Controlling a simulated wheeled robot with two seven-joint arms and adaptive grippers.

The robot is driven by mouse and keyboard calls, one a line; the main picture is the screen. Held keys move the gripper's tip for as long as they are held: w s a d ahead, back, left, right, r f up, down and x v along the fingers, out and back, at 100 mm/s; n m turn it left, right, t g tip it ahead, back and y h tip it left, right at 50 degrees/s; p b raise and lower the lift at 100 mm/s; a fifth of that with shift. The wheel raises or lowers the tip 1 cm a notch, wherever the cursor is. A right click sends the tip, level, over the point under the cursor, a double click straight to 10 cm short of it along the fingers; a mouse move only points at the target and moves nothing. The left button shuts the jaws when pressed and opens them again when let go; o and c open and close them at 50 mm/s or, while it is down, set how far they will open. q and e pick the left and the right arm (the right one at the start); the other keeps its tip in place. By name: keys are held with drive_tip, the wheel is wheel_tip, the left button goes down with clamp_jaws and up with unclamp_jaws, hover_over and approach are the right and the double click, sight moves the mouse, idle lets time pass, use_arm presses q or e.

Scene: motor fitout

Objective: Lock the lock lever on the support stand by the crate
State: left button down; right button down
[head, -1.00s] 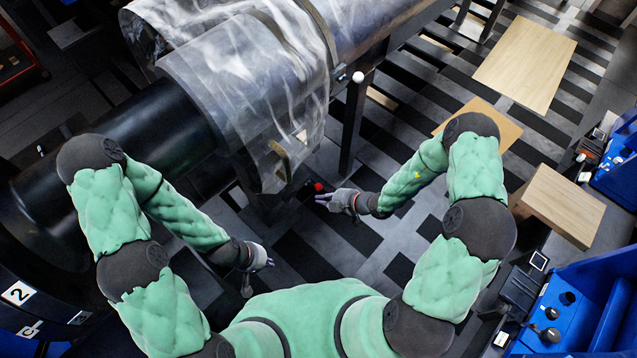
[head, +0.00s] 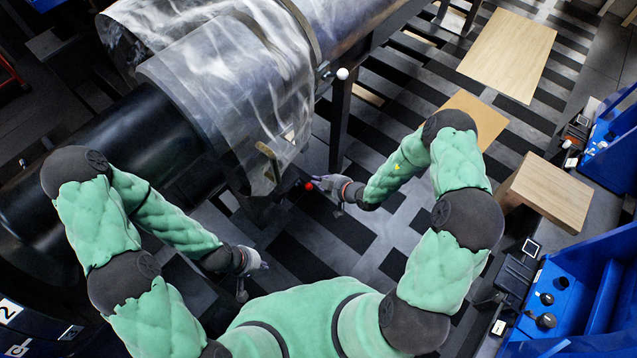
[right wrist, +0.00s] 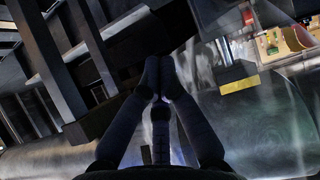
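A red ball knob (head: 309,186), apparently a lever end, sits low at the near support of the large cylinder, in the head view. A white ball knob (head: 342,74) sits higher on the stand (head: 339,120) behind. My right gripper (head: 318,181) is right beside the red knob; I cannot tell whether they touch. In the right wrist view its fingers (right wrist: 158,66) meet at the tips, with nothing visible between them. My left gripper (head: 264,266) hangs low at the left, away from both knobs; its opening is too small to judge.
The big dark cylinder (head: 130,135) with a translucent sheet (head: 220,85) fills the left. A yellow-edged block (right wrist: 239,84) shows in the right wrist view.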

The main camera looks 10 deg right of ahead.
drive_tip(key=b, duration=0.3)
hover_over(309, 188)
drive_tip(key=w+a, duration=0.1)
wheel_tip(309, 188, down, 5)
drive_tip(key=shift+w+a+r, duration=0.15)
drive_tip(key=shift+s+d+f+b, duration=0.25)
drive_tip(key=shift+f+b, duration=0.1)
drive_tip(key=shift+f, duration=0.2)
drive_tip(key=shift+s+d+f+b, duration=0.2)
drive_tip(key=shift+f+b, duration=0.1)
drive_tip(key=shift+f, duration=0.25)
drive_tip(key=shift+s+d+f, duration=0.1)
drive_tip(key=shift+d+f, duration=0.05)
drive_tip(key=shift+f, duration=0.35)
drive_tip(key=shift+s, duration=0.1)
